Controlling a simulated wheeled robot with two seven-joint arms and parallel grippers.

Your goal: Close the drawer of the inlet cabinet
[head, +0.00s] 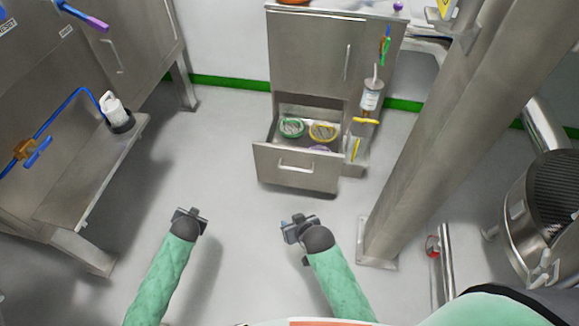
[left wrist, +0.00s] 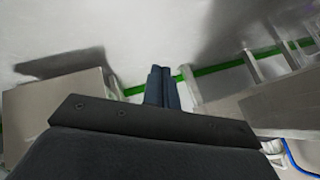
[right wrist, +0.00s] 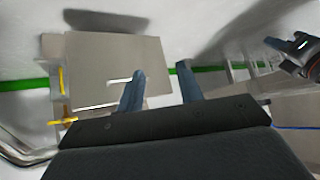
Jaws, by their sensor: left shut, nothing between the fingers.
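The inlet cabinet (head: 315,55) is grey metal and stands against the back wall in the head view. Its low drawer (head: 275,175) is pulled out toward me, with a bar handle (head: 295,168) on its front. Round items with green and yellow rims lie inside. My right gripper (head: 295,228) is open and empty, in front of the drawer and apart from it. In the right wrist view, the drawer front (right wrist: 90,60) shows behind my open fingers (right wrist: 160,72). My left gripper (head: 188,213) is shut and empty, left of the drawer; its fingers touch in the left wrist view (left wrist: 161,85).
A metal bench (head: 90,175) with a white bottle (head: 113,107) stands at the left. A thick steel post (head: 425,120) rises to the right of the cabinet. A bottle and yellow-handled fittings (head: 366,120) are at the cabinet's right side. The floor before the drawer is clear.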

